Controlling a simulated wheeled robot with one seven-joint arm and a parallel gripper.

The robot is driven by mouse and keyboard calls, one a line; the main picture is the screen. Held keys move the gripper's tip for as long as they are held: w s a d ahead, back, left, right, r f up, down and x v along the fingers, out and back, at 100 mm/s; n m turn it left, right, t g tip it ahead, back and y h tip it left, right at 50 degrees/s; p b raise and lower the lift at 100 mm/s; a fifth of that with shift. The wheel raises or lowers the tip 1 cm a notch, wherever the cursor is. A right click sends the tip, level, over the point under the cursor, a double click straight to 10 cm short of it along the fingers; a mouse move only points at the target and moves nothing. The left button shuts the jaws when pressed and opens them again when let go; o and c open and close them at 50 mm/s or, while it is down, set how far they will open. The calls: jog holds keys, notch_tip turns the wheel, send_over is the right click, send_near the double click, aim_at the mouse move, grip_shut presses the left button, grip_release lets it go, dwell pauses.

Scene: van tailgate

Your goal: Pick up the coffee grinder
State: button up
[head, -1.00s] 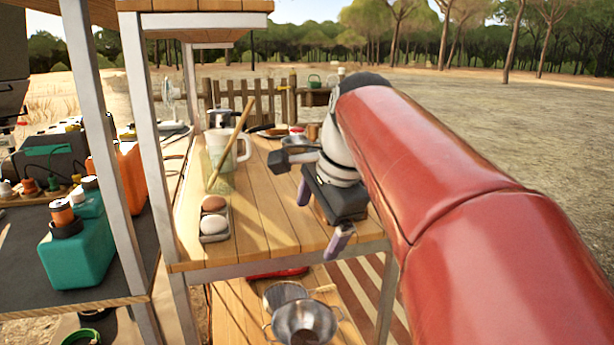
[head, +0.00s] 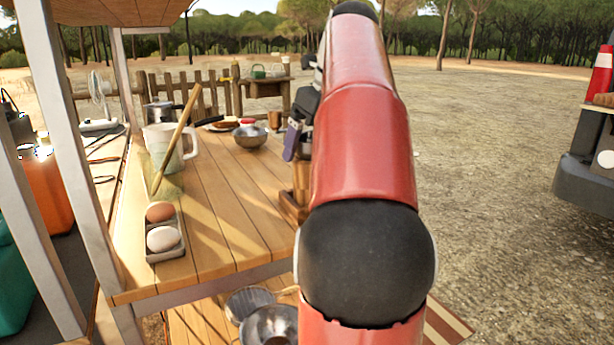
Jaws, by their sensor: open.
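What looks like the coffee grinder (head: 299,182), a brass-coloured body on a wooden base, stands at the right edge of the wooden table (head: 225,220) in the head view. My red arm hides its right part. My gripper (head: 296,138) is open, just above and beside the grinder's top. One purple-grey finger shows; the other is hidden behind my arm. I cannot tell whether the finger touches the grinder.
An egg holder (head: 166,254) with two eggs, a clear jug (head: 170,150) with a wooden stick, a metal bowl (head: 250,138) and a pot (head: 162,114) stand on the table. Metal pans (head: 250,300) sit on the shelf below. A vehicle's rear corner (head: 585,165) is far right.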

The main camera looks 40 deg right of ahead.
aim_at(309, 155)
jog(key=x, duration=0.3)
jog(key=shift+f+b, duration=0.2)
jog(key=shift+b, duration=0.15)
jog(key=c, duration=1.2)
jog(key=shift+r, duration=0.1)
jog(key=shift+c, duration=0.9)
jog(key=shift+r, duration=0.1)
